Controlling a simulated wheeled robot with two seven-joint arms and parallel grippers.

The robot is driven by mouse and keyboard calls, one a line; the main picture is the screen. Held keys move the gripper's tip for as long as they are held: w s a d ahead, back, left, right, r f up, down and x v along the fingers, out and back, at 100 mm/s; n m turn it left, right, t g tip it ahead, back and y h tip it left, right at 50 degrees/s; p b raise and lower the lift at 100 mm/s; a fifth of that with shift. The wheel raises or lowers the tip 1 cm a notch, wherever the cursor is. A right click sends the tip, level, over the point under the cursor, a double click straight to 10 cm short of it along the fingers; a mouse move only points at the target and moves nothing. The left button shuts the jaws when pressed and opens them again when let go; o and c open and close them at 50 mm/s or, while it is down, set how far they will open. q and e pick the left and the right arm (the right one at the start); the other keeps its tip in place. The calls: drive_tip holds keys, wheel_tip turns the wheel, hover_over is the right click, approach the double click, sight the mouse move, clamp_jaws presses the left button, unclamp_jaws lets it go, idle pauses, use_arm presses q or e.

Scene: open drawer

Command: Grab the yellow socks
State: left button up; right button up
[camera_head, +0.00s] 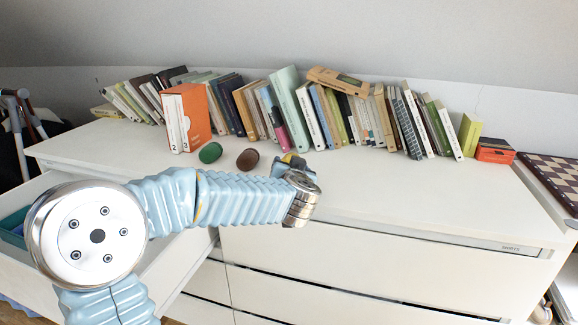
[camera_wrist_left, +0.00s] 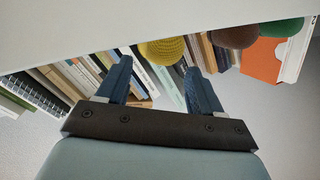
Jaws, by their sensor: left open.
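The yellow socks (camera_wrist_left: 162,50) show in the left wrist view as a rounded knitted bundle near the fingertips, between the two fingers across the picture. Its upper side there is cut off by a pale surface. In the head view only a small yellow patch (camera_head: 288,158) shows, mostly hidden behind my left gripper (camera_head: 297,164). The left gripper is over the dresser top, with its dark blue fingers (camera_wrist_left: 159,66) spread apart. I cannot tell whether they touch the socks. My right gripper is not in view.
A green bundle (camera_head: 210,152) and a brown bundle (camera_head: 247,159) lie left of the gripper on the white dresser top (camera_head: 400,190). A row of books (camera_head: 330,115) stands behind. An open drawer (camera_head: 165,262) is at left; the dresser top's right front is clear.

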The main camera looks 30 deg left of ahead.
use_arm(q)
drive_tip(key=x, duration=0.4)
drive_tip(key=shift+w+a+f, duration=0.2)
drive_tip(key=shift+w+f, duration=0.05)
drive_tip(key=shift+f, duration=0.1)
drive_tip(key=shift+c, duration=0.5)
drive_tip(key=c, duration=0.6)
